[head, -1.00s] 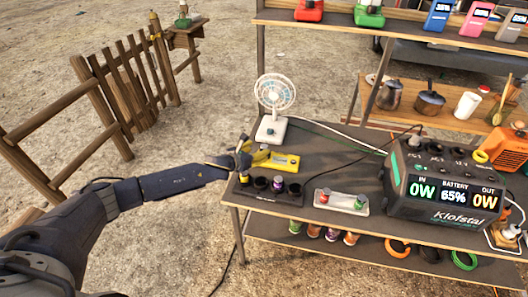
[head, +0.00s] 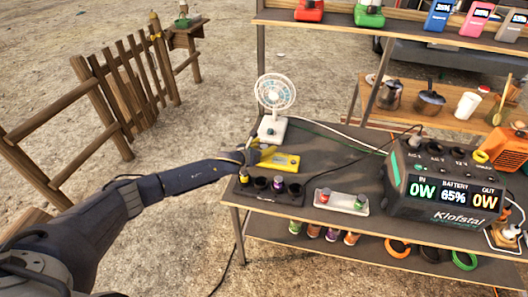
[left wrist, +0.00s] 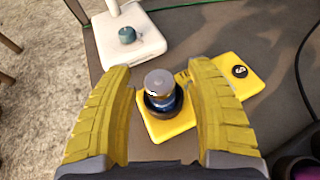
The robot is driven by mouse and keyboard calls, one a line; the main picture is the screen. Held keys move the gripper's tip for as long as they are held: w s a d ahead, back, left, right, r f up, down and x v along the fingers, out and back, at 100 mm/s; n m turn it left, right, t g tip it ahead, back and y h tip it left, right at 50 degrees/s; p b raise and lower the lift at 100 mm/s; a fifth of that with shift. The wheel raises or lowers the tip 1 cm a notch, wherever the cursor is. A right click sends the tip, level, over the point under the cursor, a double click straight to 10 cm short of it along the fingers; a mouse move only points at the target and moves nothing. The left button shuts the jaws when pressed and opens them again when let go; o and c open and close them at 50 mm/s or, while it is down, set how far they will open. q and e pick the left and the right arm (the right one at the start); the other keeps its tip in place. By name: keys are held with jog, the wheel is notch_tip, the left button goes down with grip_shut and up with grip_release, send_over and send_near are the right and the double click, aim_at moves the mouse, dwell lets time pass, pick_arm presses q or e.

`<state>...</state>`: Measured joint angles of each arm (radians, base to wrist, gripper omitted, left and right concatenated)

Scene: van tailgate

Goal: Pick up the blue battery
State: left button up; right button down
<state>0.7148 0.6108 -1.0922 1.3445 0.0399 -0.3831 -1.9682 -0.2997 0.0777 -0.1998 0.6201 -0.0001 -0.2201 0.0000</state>
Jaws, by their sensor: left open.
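The blue battery (left wrist: 161,95), with a silvery top, stands upright in the round socket of a yellow device (left wrist: 170,129) in the left wrist view. In the head view the yellow device (head: 284,162) lies on the table, and the battery is hidden or too small to make out. My left gripper (left wrist: 160,72) is open, with one yellow finger on each side of the battery. Small gaps seem to show between fingers and battery. In the head view my left gripper (head: 257,152) is at the left end of the device. My right gripper is not in view.
A white fan (head: 272,128) stands just behind the device; its base (left wrist: 128,42) shows near the left finger. A dark holder (head: 265,193) with cells is in front. A white tray (head: 341,202) and a power station (head: 440,186) stand to the right.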

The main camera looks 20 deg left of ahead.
pick_arm(q)
jog(key=shift+c, duration=0.4)
grip_shut()
